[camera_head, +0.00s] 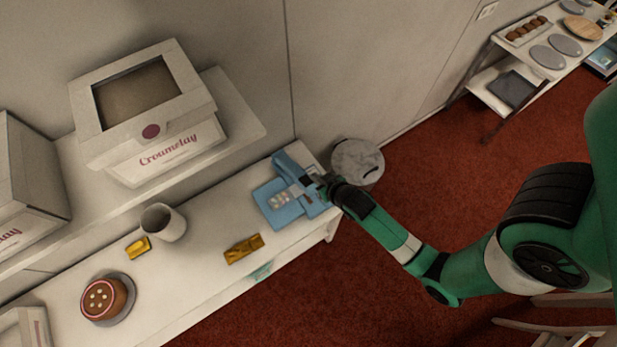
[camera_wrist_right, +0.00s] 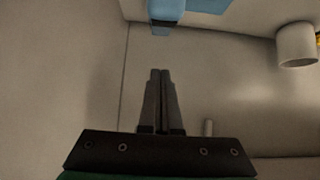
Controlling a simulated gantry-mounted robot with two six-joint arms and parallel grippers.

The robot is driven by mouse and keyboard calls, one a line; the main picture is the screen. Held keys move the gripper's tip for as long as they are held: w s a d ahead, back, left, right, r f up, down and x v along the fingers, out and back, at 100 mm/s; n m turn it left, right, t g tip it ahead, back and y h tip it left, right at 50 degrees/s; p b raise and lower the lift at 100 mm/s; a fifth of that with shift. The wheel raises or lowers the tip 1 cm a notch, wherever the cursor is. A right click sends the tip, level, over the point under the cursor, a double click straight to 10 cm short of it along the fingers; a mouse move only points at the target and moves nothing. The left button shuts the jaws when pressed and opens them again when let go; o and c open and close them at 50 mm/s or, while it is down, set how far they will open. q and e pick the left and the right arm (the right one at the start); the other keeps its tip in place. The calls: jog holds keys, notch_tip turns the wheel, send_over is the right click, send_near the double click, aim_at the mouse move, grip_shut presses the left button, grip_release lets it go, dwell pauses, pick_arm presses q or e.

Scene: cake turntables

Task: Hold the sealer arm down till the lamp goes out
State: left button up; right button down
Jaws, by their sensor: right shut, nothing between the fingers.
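The blue sealer (camera_head: 268,209) stands at the right end of the white counter, and part of it shows at the top of the right wrist view (camera_wrist_right: 200,5). A small clear pack with pale pieces (camera_head: 279,200) lies on it. My right gripper (camera_head: 322,181) is at the sealer's right side, close to its raised-looking blue arm (camera_head: 288,164); I cannot tell whether they touch. In the wrist view the fingers (camera_wrist_right: 160,73) are together and empty, apart from the blue part in that picture. I cannot make out the lamp. My left gripper is not in view.
A white cup (camera_head: 162,223), gold packs (camera_head: 244,249) and a cake (camera_head: 101,298) share the counter (camera_head: 205,285). A cake box (camera_head: 150,115) stands on the raised shelf behind. A grey round bin (camera_head: 358,160) is beyond the counter's end.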

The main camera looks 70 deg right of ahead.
jog(key=b, duration=0.1)
send_over(309, 183)
jog(key=w+d, duration=0.1)
jog(key=w, duration=0.1)
jog(key=f, duration=0.5)
jog(key=shift+s+d, duration=0.1)
jog(key=shift+s, duration=0.15)
jog(key=shift+s+a+f+b, duration=0.1)
jog(key=shift+s+a+f, duration=0.1)
jog(key=shift+f, duration=0.4)
jog(key=shift+s+a+f+b, duration=0.1)
jog(key=shift+s+f, duration=0.15)
jog(key=shift+f, duration=0.35)
jog(key=shift+s+a+f+b, duration=0.1)
jog(key=shift+s+a+f, duration=0.1)
jog(key=shift+f, duration=0.4)
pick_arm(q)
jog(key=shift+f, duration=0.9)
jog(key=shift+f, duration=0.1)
pick_arm(e)
jog(key=shift+f, duration=0.1)
